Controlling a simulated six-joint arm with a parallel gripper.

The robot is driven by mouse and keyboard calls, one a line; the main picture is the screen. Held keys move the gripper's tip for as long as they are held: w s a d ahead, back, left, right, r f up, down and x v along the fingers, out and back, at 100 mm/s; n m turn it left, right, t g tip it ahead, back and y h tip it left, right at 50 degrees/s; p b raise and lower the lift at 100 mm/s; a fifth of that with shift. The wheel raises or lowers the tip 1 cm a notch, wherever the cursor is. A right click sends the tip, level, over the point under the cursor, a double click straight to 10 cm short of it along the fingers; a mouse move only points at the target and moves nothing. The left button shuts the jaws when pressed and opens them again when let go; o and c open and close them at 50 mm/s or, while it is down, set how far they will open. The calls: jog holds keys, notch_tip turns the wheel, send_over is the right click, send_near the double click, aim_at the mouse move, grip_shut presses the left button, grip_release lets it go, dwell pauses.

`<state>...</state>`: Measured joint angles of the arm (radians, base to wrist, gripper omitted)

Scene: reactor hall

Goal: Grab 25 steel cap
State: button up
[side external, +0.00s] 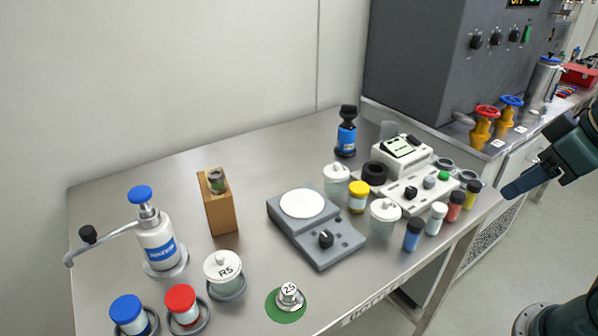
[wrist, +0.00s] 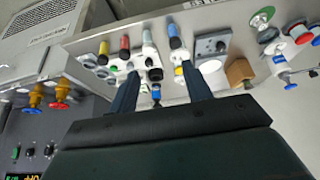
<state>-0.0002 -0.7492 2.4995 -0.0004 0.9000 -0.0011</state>
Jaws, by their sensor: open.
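The steel cap marked 25 (side external: 289,294) sits on a green round pad (side external: 271,308) near the front edge of the steel table in the side view. In the wrist view, a small cap on the green pad (wrist: 262,17) shows at the upper right. My gripper (side external: 508,190) is at the right of the side view, beyond the table's right end and far from the cap. In the wrist view its two fingers (wrist: 160,88) are spread apart with nothing held between them.
A grey scale (side external: 347,247) stands right of the cap, and a white R5 jar (side external: 222,268) stands to its left. Blue (side external: 413,235) and other small bottles crowd the table's right end. A water dispenser (side external: 158,245) and wooden block (side external: 220,212) stand farther left.

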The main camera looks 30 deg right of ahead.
jog(key=w+a+n+g+y, duration=0.3)
jog(key=w+a+n, duration=0.7)
jog(key=w+a, duration=0.1)
jog(key=w+a+f+n+g, duration=0.2)
jog(key=w+a+f+n, duration=0.1)
jog(key=a+n, duration=0.2)
jog(key=w+a+f+n+g+y, duration=0.1)
jog(key=w+a+f+n, duration=0.3)
jog(key=a+n, duration=0.2)
jog(key=shift+a+g, duration=0.4)
jog(key=shift+a, duration=0.75)
jog(key=shift+f, duration=0.15)
send_over(290, 288)
jog(key=d, duration=0.2)
jog(key=shift+w+d+f, duration=0.1)
jog(key=shift+f, duration=1.85)
jog(key=shift+w+d+f, duration=0.1)
jog(key=shift+f, duration=1.85)
jog(key=shift+x, duration=2.6)
jog(key=shift+a+r, duration=0.1)
